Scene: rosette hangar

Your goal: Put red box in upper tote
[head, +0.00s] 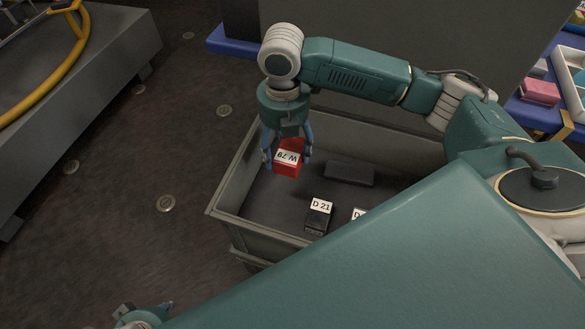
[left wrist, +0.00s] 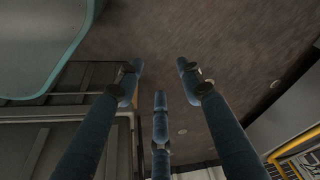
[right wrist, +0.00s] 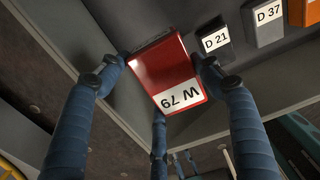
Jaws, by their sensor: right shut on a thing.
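A red box (head: 288,160) with a white label "W 79" is held in my right gripper (head: 287,150), over the left part of a grey tote (head: 232,190). In the right wrist view the red box (right wrist: 168,75) sits between the blue fingers of my right gripper (right wrist: 160,75), which is shut on it. Below it in the tote is a black box (head: 318,216) labelled "D 21". My left gripper (head: 145,312) is at the bottom edge of the head view; in the left wrist view its fingers (left wrist: 160,85) are spread apart with nothing between them.
A dark grey block (head: 349,172) lies in the tote, and another labelled box (head: 359,213) is partly hidden by my body. In the right wrist view a "D 37" box (right wrist: 263,22) and an orange box (right wrist: 305,12) show. A blue shelf with a pink box (head: 540,92) is at right.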

